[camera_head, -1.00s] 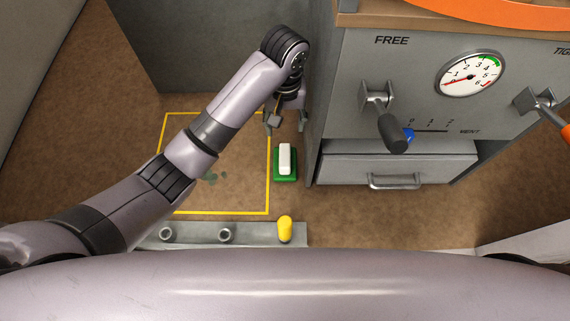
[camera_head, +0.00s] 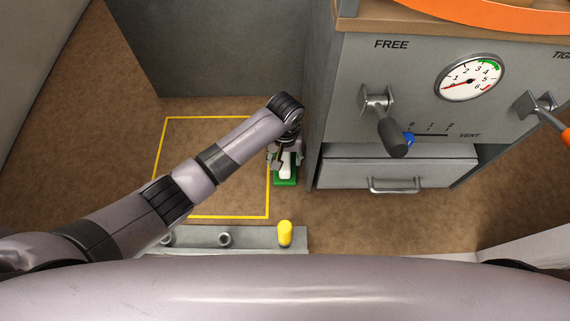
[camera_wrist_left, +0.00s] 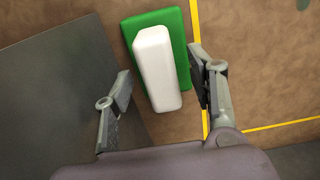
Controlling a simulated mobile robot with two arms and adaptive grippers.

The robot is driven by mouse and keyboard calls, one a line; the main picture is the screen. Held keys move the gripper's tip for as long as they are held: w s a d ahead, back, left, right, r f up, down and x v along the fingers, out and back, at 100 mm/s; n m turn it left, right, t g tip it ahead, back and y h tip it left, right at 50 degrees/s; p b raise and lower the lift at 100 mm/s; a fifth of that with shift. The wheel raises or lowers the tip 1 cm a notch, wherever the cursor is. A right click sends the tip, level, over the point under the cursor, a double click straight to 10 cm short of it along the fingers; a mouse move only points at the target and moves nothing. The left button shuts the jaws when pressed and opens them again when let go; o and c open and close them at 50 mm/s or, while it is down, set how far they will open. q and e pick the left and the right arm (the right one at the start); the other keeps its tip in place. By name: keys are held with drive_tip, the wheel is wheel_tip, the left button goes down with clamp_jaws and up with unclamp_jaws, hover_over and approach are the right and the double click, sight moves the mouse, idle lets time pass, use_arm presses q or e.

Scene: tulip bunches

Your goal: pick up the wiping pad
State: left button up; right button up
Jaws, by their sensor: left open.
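The wiping pad (camera_head: 285,173) is a white block on a flat green base (camera_head: 285,182). In the head view it lies on the brown surface just left of the grey cabinet, and my left gripper (camera_head: 286,160) is over its far end, hiding part of it. In the left wrist view the white block (camera_wrist_left: 157,70) and green base (camera_wrist_left: 180,50) show clearly. My left gripper (camera_wrist_left: 160,95) is open there, with one finger on each side of the white block. I cannot tell whether a finger touches it. My right gripper is not in view.
The grey cabinet (camera_head: 330,150) with levers, a gauge (camera_head: 469,77) and a drawer (camera_head: 390,172) stands close on the right. A yellow outline (camera_head: 215,217) marks the surface to the left. A grey rail (camera_head: 255,240) with a yellow peg (camera_head: 285,232) lies nearer me.

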use_arm(q)
wheel_tip(320, 180, down, 2)
drive_tip(key=shift+f, duration=0.1)
clamp_jaws()
idle(0.7)
